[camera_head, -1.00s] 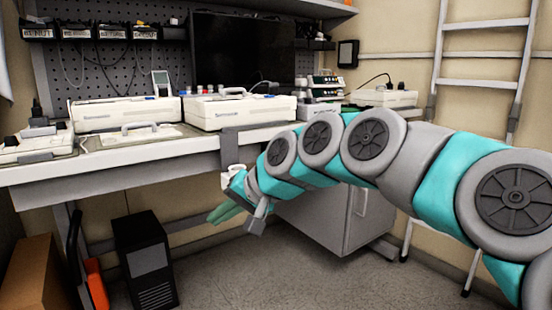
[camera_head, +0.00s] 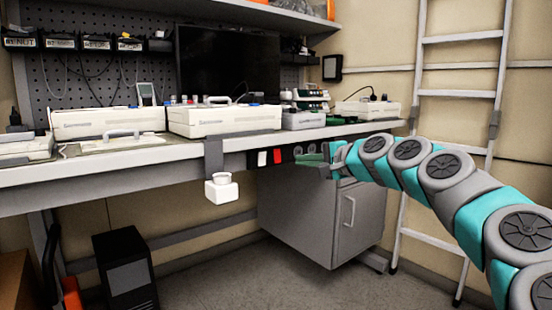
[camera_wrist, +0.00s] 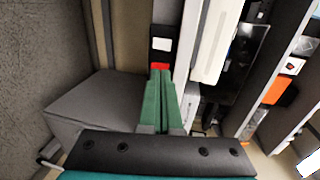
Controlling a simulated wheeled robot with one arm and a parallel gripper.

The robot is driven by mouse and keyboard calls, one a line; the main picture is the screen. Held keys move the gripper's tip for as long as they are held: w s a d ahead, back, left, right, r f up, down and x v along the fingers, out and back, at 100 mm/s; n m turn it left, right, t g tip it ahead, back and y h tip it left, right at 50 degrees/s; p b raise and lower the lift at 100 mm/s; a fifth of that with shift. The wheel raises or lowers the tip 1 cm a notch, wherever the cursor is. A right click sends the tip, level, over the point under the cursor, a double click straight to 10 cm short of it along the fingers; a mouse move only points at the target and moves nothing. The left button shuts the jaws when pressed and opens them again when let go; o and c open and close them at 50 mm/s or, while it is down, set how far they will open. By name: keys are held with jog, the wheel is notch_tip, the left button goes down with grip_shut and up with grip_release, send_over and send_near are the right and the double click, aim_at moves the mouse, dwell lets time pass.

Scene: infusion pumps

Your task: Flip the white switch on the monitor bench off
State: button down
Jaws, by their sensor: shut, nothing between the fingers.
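The white switch (camera_head: 262,158) sits on a dark panel along the front edge of the bench (camera_head: 130,165), just left of a red switch (camera_head: 277,156). In the wrist view the white switch (camera_wrist: 161,44) is ahead of the fingers, beyond the red switch (camera_wrist: 160,66). My gripper (camera_head: 300,159) is shut and empty, its green fingers pointing left along the bench front. In the wrist view the fingertips (camera_wrist: 160,74) are close to the red switch and partly cover it; I cannot tell whether they touch it. The white switch is uncovered.
A white box (camera_head: 222,190) hangs from a grey bracket left of the switches. A grey cabinet (camera_head: 305,215) stands below the bench. Pale pump cases (camera_head: 225,120) and a dark monitor (camera_head: 230,65) are above. The floor in front is clear.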

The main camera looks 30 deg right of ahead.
send_near(264, 153)
jog(key=w+f, duration=0.1)
jog(key=w, duration=0.2)
jog(key=w+f, duration=0.1)
jog(key=w, duration=0.1)
jog(key=shift+w+a+f, duration=0.1)
jog(key=shift+a+f, duration=0.2)
jog(key=shift+w+r, duration=0.2)
jog(key=shift+w, duration=0.45)
jog(key=shift+w+r+g+p, duration=0.3)
jog(key=shift+r+p, duration=0.15)
jog(key=shift+p, duration=0.4)
jog(key=shift+f+b, duration=0.3)
jog(key=shift+f, duration=0.05)
jog(key=shift+s, duration=0.25)
jog(key=r+v, duration=0.1)
jog(key=v, duration=1.2)
jog(key=shift+r+p, duration=0.3)
jog(key=shift+r, duration=0.05)
